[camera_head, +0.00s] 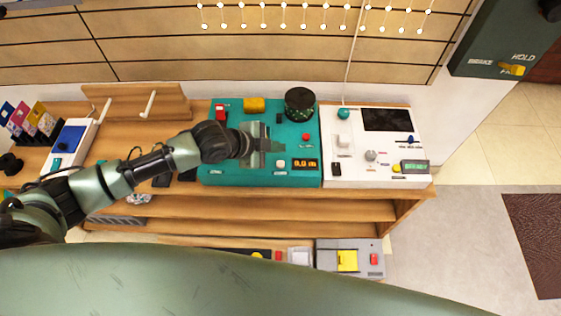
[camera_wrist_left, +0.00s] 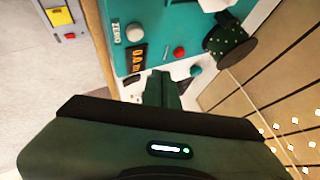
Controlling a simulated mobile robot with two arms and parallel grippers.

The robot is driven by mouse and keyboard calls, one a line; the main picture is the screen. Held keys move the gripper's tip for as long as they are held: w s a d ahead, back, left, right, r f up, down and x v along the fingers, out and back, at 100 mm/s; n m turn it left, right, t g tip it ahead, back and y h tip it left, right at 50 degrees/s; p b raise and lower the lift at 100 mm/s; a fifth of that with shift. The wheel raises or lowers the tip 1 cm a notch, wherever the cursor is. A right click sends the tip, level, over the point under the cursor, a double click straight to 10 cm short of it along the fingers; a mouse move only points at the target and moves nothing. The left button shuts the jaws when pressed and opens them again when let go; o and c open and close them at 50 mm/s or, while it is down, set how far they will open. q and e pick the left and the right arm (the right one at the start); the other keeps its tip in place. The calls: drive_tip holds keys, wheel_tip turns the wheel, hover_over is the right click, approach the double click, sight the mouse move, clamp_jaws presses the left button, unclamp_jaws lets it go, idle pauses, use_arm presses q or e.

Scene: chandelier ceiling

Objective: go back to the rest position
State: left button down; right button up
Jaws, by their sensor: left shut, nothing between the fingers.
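My left arm comes in from the left in the head view. Its gripper (camera_head: 262,145) is over the middle of the teal panel (camera_head: 225,172) on the wooden bench. The gripper is shut with nothing between its fingers. In the left wrist view its closed fingers (camera_wrist_left: 162,88) point at the panel, near the dark display and the red button. I cannot tell whether the fingertips touch the panel. My right gripper is not in view.
A black spool (camera_head: 299,103) and a yellow block (camera_head: 254,104) are at the panel's back. A white panel (camera_head: 375,175) adjoins on the right. A white and blue device (camera_head: 69,143) is at the left. Bench shelves (camera_head: 300,207) lie below; open floor (camera_head: 460,230) is at right.

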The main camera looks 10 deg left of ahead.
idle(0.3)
use_arm(q)
drive_tip(key=s+d+n, duration=0.4)
drive_tip(key=s+d, duration=0.1)
drive_tip(key=s, duration=0.4)
drive_tip(key=s+a+n+g+y, duration=0.3)
drive_tip(key=s+a+n+y, duration=0.3)
drive_tip(key=s+a+n, duration=0.7)
drive_tip(key=s+a+f+m+g, duration=0.1)
drive_tip(key=s+f, duration=0.2)
drive_tip(key=f, duration=1.1)
drive_tip(key=s+f+m+g, duration=0.1)
drive_tip(key=s+f, duration=0.1)
drive_tip(key=f, duration=1.1)
drive_tip(key=s+a+f, duration=0.3)
drive_tip(key=s+f, duration=1.2)
drive_tip(key=s, duration=0.1)
drive_tip(key=shift+s+g, duration=0.25)
drive_tip(key=shift+g, duration=0.15)
